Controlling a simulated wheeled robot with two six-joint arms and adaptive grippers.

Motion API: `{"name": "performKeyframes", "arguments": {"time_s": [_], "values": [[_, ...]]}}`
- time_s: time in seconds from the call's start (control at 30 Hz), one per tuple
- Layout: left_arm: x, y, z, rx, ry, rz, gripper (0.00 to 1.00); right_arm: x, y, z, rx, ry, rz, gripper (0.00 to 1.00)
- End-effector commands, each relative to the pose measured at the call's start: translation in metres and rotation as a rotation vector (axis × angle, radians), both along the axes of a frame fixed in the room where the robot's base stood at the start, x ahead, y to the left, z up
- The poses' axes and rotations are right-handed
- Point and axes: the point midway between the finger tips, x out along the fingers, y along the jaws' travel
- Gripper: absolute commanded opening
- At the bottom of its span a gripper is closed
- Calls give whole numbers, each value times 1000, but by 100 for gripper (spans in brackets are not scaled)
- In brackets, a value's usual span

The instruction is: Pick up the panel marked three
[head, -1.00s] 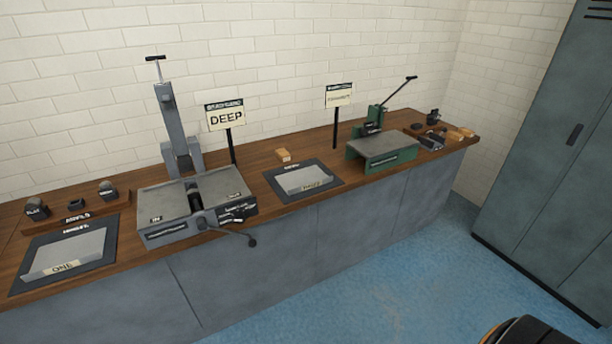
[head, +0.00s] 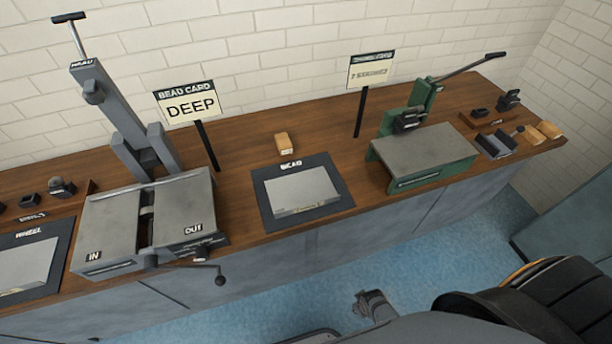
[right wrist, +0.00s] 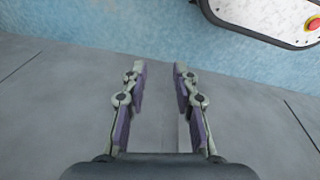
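A light grey panel (head: 302,192) lies on the dark mat labelled BEAD (head: 345,204) in the middle of the bench. A small pale label is on its front edge, too small to read now. Another grey panel (head: 28,262) lies on the mat labelled WHEEL at the far left, partly cut off. My right gripper (right wrist: 160,68) is open and empty in the right wrist view, with the grey cabinet front and blue floor behind it. It is away from both panels. My left gripper is not in view.
A grey machine (head: 110,228) marked IN and OUT, with a front crank, stands left of the BEAD mat. A green press (head: 425,155) stands right of it. A card reading DEEP (head: 190,105) and a wooden block (head: 284,143) are behind. Blue floor (head: 340,285) lies before the bench.

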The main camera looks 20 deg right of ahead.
Motion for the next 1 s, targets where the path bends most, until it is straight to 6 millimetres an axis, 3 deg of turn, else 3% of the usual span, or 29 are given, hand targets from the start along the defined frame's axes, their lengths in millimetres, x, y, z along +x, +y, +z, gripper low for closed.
{"name": "performKeyframes", "arguments": {"time_s": [0.03, 0.1, 0.3, 0.43, 0.57, 0.7, 1.0], "values": [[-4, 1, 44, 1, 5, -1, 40, 39, 5, 69, -5, -21, 48, 29], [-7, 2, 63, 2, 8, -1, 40, 73, 10, 122, -15, -22, 111, 29], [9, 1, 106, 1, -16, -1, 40, 132, 18, 248, -38, -30, 237, 29], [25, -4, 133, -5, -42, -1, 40, 155, 23, 322, -51, -30, 319, 29], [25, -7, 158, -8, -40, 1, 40, 180, 32, 391, -65, -14, 464, 29], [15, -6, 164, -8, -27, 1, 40, 208, 48, 412, -68, 35, 692, 29], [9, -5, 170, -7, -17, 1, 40, 264, 94, 421, -48, 123, 1213, 29]]}}
